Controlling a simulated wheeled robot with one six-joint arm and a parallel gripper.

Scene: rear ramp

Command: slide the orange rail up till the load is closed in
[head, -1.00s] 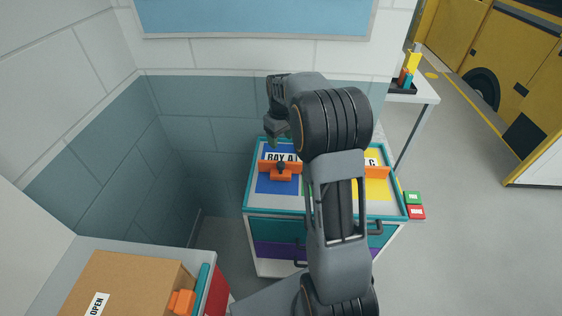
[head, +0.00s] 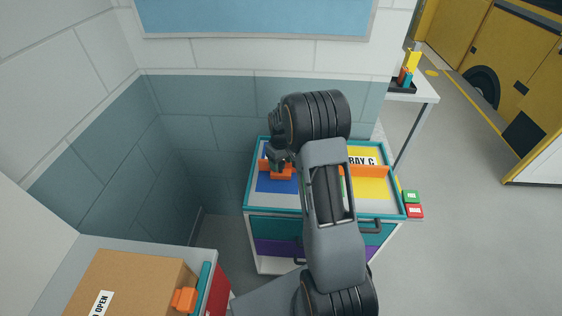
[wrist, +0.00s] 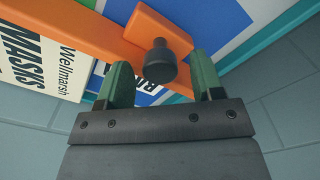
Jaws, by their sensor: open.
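The orange rail (head: 365,171) lies across the top of the teal-edged cart (head: 249,184), over blue and yellow panels; my arm hides its middle. In the wrist view, the rail (wrist: 85,32) runs diagonally, with an orange block bearing a round dark knob (wrist: 160,62). My gripper (wrist: 162,78) is open and empty, its green fingertips on either side of the knob in the picture; I cannot tell whether they touch it. In the head view, my gripper (head: 279,160) is over the rail's left part. I cannot make out which thing is the load.
A cardboard box (head: 125,285) with an orange piece (head: 184,299) beside it stands at lower left. Green (head: 411,196) and red (head: 415,211) blocks are at the cart's right edge. A side table (head: 420,98) stands behind right. Tiled walls close the left and back; floor is open at right.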

